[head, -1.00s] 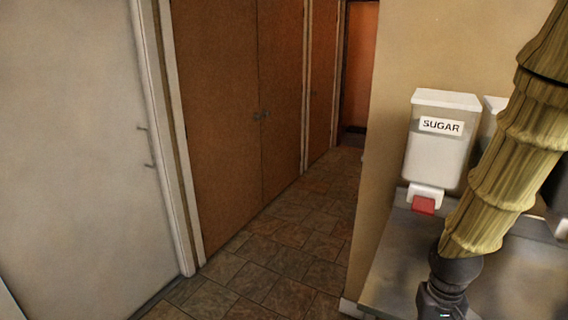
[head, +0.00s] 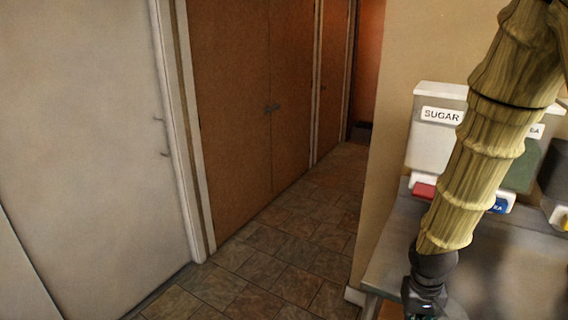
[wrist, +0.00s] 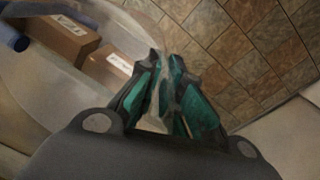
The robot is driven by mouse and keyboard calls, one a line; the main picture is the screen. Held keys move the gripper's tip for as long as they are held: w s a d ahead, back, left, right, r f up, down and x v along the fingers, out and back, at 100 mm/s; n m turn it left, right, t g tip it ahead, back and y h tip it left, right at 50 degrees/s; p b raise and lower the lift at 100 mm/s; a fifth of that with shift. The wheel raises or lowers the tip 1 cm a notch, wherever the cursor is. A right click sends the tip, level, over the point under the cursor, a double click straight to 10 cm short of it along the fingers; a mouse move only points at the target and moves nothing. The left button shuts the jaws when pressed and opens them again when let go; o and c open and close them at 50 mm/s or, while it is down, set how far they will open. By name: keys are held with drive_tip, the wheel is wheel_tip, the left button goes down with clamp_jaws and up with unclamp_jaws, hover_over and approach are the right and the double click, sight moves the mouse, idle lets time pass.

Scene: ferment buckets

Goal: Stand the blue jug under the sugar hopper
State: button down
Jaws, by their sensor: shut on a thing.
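The white sugar hopper (head: 433,135), labelled SUGAR, hangs on the wall in the head view, with a red lever (head: 424,191) at its outlet above a grey counter. My arm passes in front of its right side. In the wrist view my gripper (wrist: 178,66) is shut on a thin, pale, see-through edge (wrist: 158,35). This edge seems to belong to a large clear curved vessel, and a blue part (wrist: 11,38) shows at the far left. I cannot tell surely that this is the blue jug. The fingertips and their load are outside the head view.
The grey counter (head: 392,252) runs along the right wall. A second hopper with a blue lever (head: 501,205) is partly behind my arm. In the wrist view, cardboard boxes (wrist: 67,40) show beyond the clear vessel. The tiled floor (head: 265,270) is open before brown doors.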

drive_tip(key=w+a+f+n, duration=0.2)
drive_tip(key=w+a+f, duration=0.7)
drive_tip(key=a+f, duration=0.3)
drive_tip(key=shift+a+f+b, duration=0.3)
drive_tip(key=shift+f, duration=0.6)
drive_tip(key=shift+w, duration=0.1)
